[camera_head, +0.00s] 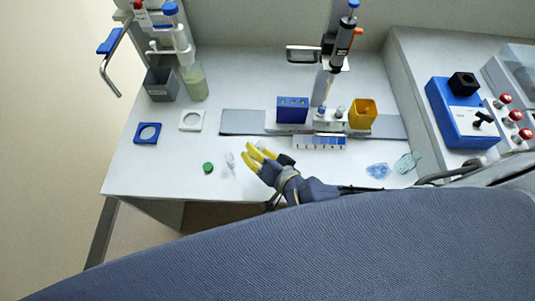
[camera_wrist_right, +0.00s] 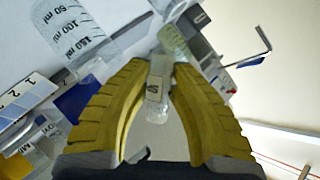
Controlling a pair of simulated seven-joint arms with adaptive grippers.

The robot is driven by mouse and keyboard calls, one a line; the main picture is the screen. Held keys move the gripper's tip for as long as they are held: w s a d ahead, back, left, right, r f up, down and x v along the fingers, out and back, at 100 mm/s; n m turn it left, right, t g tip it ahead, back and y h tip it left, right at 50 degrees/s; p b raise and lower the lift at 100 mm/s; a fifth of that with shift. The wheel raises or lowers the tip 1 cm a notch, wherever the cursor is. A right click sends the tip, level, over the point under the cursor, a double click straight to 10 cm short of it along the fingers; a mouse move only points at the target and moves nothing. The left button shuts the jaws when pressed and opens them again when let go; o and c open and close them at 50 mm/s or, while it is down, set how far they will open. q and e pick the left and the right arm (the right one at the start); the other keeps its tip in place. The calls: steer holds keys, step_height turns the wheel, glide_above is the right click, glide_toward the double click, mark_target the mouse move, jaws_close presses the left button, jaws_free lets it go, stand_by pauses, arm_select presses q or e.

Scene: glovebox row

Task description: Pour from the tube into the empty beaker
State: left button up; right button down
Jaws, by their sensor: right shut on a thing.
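My right gripper (camera_head: 252,154) has yellow fingers and is low over the front of the white worktop. In the right wrist view its fingers (camera_wrist_right: 158,68) close around a clear tube (camera_wrist_right: 157,92) with a pale printed label. Whether the tube holds liquid is unclear. A clear graduated vessel (camera_wrist_right: 75,35), marked 50, 100 and 150 ml, shows at the upper left there, apart from the fingers; it looks empty. In the head view a small clear whitish item (camera_head: 230,160) is left of the fingertips; I cannot tell what it is. My left gripper is not in view.
A green cap (camera_head: 208,168) lies left of the gripper. A blue rack (camera_head: 292,110), a yellow container (camera_head: 362,113) and a pipette (camera_head: 343,43) are behind it. A bottle with pale green liquid (camera_head: 195,83) stands back left. Bluish clear items (camera_head: 377,171) lie right. Front left is clear.

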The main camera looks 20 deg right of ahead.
steer(key=shift+a+f+m+y, duration=0.1)
steer(key=shift+f+m+y, duration=0.4)
steer(key=shift+m, duration=0.1)
stand_by(2.0)
steer(key=shift+a+r+m+y, duration=0.1)
steer(key=shift+r+m+y, duration=0.3)
steer(key=shift+m, duration=0.2)
stand_by(1.9)
steer(key=shift+f+m+y, duration=0.4)
steer(key=shift+m, duration=0.2)
stand_by(2.3)
